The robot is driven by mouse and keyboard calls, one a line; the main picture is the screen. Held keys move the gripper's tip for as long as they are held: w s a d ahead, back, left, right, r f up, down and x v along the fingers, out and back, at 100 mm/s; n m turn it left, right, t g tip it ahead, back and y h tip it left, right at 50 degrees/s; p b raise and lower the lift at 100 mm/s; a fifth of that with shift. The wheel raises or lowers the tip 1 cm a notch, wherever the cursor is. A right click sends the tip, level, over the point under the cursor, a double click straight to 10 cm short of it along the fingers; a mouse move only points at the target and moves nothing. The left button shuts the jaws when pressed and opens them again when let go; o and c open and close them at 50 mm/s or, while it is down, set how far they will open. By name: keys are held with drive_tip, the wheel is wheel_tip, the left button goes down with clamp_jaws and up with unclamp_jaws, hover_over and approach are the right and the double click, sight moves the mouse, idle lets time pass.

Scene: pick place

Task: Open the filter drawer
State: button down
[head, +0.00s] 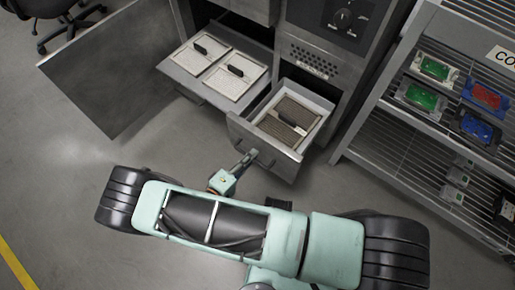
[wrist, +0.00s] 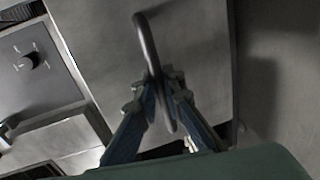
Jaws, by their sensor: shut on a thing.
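The filter drawer (head: 284,164) is pulled out of the grey cabinet in the head view, with a ribbed brownish filter (head: 288,122) with a dark grip lying inside it. My gripper (head: 249,157) is at the drawer's front face. In the wrist view my gripper (wrist: 160,82) has its two fingers closed around the dark curved handle (wrist: 145,38), which stands out from the flat metal drawer front (wrist: 195,50). The handle is small and partly hidden by my gripper in the head view.
Left of the drawer, a shelf holds two white panels (head: 235,73) with black grips. An open cabinet door (head: 110,70) swings out left. A metal rack (head: 400,115) with green, red and blue items stands right. Open floor (head: 60,190) lies left of my base.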

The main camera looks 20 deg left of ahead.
drive_tip(key=shift+s+a, duration=0.15)
drive_tip(key=shift+s, duration=0.2)
drive_tip(key=c, duration=2)
unclamp_jaws()
drive_tip(key=shift+c, duration=0.2)
drive_tip(key=v, duration=1.2)
